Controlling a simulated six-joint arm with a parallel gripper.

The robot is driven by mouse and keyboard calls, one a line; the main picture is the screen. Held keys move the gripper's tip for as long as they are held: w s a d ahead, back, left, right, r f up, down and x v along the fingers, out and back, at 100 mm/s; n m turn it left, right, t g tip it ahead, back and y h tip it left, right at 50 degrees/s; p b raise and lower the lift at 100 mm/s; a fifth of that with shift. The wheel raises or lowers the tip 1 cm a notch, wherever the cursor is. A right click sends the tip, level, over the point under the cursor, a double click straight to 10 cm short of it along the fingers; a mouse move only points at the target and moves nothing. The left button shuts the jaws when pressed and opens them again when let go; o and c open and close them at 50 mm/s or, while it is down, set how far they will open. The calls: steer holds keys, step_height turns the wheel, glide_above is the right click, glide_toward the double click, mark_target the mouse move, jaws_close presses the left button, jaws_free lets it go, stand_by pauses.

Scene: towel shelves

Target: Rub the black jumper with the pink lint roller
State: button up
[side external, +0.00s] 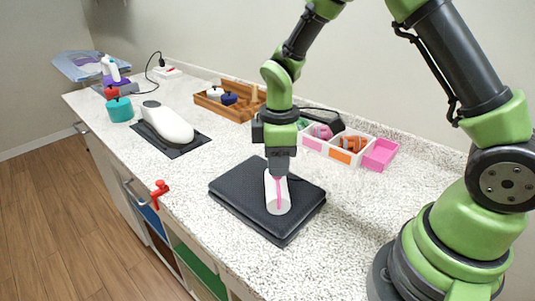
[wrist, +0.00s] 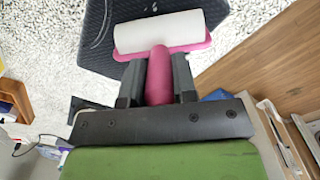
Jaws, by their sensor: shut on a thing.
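The black jumper (side external: 235,191) lies folded flat on the speckled counter, below my gripper. It also shows at the top of the wrist view (wrist: 100,52). My gripper (side external: 279,174) points down over the jumper and is shut on the pink handle of the lint roller. In the wrist view my gripper (wrist: 158,85) has a finger on each side of that pink handle. The lint roller's white cylinder (side external: 277,200) appears over the jumper's middle; I cannot tell if it touches. The white cylinder (wrist: 160,32) spans across the handle in the wrist view.
Behind the jumper stand a white divided box (side external: 341,153) with small items and a pink tray (side external: 381,155). A wooden organiser (side external: 238,112) is farther back. A white iron-like device (side external: 167,124) lies on a dark mat to the left. A red clamp (side external: 160,191) sits at the counter's front edge.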

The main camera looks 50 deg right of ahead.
steer(key=shift+s, duration=0.9)
steer(key=shift+s+r, duration=0.25)
steer(key=shift+r, duration=3.85)
